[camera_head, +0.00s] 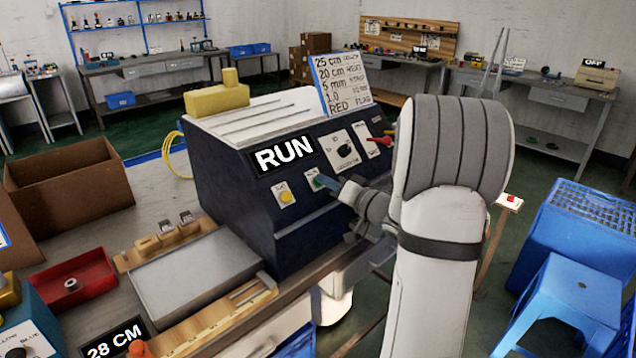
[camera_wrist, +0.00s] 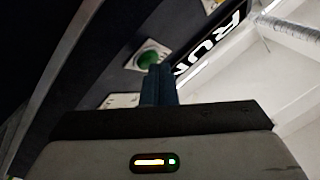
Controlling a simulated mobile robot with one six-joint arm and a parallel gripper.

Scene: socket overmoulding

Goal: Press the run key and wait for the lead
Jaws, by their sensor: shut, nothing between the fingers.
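The dark blue machine (camera_head: 240,215) stands on the bench with a display (camera_head: 284,155) reading RUN. A green key (camera_head: 317,181) on its sloped front is partly covered by my gripper (camera_head: 325,182). The green key also shows in the wrist view (camera_wrist: 150,58), just beyond the fingertips of my gripper (camera_wrist: 157,70). My gripper is shut and empty, with its tips at the key. I cannot tell whether they touch it. A yellow looped cable (camera_head: 170,152) hangs at the machine's left side; I cannot tell whether it is the lead.
A yellow button (camera_head: 285,197), a black dial (camera_head: 345,150) and a red lever (camera_head: 379,141) sit near the key. A written card (camera_head: 343,84) stands on top. A grey plate (camera_head: 195,275), red tray (camera_head: 75,283) and cardboard box (camera_head: 70,190) are left.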

